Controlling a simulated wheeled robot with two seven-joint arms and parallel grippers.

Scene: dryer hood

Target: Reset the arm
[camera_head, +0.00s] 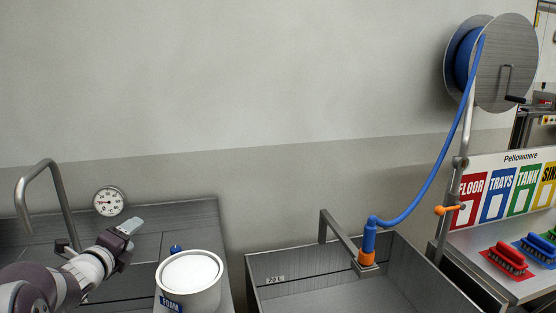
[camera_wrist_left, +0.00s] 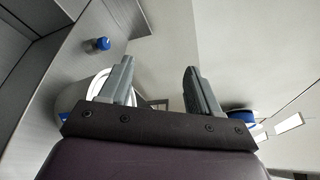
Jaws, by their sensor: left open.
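My left gripper (camera_head: 128,226) is at the lower left in the head view, raised above the metal sink counter and to the upper left of a white-lidded container. In the left wrist view its two grey fingers (camera_wrist_left: 158,88) stand apart with nothing between them. My right gripper is in neither view.
The white-lidded container (camera_head: 190,271) with a blue label stands on the counter. A steel faucet (camera_head: 40,185) and a round dial (camera_head: 109,201) are at the left. A metal tank (camera_head: 330,290) holds a blue hose nozzle (camera_head: 369,240). A hose reel (camera_head: 503,62) and brushes (camera_head: 508,258) are at the right.

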